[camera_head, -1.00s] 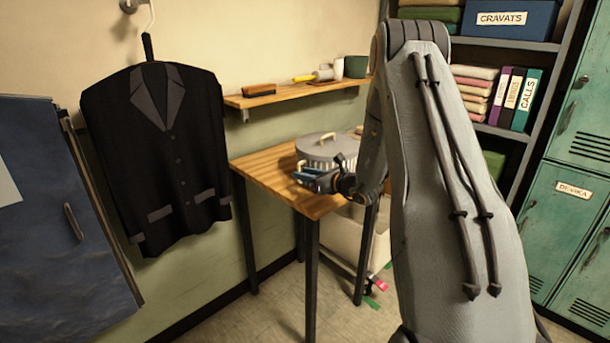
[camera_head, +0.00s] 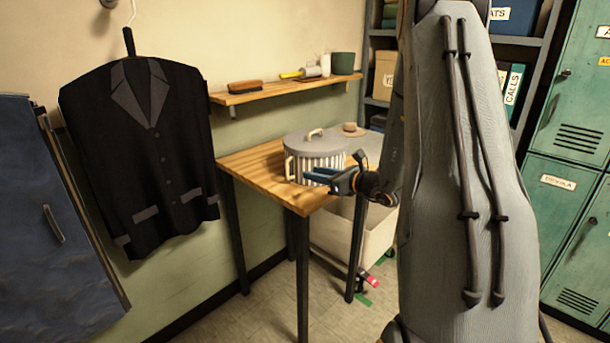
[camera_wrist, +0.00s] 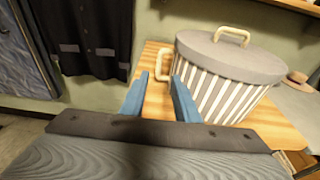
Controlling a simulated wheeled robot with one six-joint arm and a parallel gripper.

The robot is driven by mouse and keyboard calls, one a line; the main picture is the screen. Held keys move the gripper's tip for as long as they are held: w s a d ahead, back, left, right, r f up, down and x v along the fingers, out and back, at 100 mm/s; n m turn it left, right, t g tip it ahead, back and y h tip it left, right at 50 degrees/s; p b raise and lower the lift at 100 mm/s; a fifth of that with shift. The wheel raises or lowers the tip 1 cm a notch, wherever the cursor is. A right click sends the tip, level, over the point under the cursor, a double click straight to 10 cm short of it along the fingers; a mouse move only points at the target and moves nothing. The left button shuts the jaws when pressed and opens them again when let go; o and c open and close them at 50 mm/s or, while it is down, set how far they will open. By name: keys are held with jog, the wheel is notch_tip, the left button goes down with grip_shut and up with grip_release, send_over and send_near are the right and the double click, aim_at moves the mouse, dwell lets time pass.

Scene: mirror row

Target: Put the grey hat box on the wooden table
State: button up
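The grey hat box (camera_head: 316,158), striped grey and white with a grey lid and cream handles, stands upright on the wooden table (camera_head: 256,168). It also shows in the wrist view (camera_wrist: 232,78), on the table top (camera_wrist: 283,128). My gripper (camera_head: 312,175) is at the front right of the box, over the table's edge. In the wrist view its two blue fingers (camera_wrist: 160,98) are apart with nothing between them. The right finger overlaps the box's left side in that view; I cannot tell whether it touches.
A wall shelf (camera_head: 287,91) with a brush, a roller and a green cup is above the table. A black jacket (camera_head: 152,155) hangs at left. A hat (camera_head: 353,129) lies behind the box at right. A pale bin (camera_head: 351,238) stands beside the table. Green lockers (camera_head: 568,190) are at right.

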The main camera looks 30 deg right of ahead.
jog(key=shift+s+r, duration=0.15)
jog(key=shift+s, duration=0.5)
jog(key=s+a+f+n+g+y, duration=0.1)
jog(key=s+a+n+g+y, duration=0.1)
jog(key=s+a+n+g, duration=0.75)
jog(key=s+a+f+n+g+y, duration=0.15)
jog(key=s+a+n, duration=0.45)
jog(key=a, duration=0.8)
jog(key=s+d+n+g+h, duration=0.1)
jog(key=s+n+g+h, duration=0.2)
jog(key=s+n+h, duration=0.6)
jog(key=s+n, duration=0.6)
jog(key=n, duration=0.1)
jog(key=shift+d+n, duration=0.25)
jog(key=shift+n, duration=0.1)
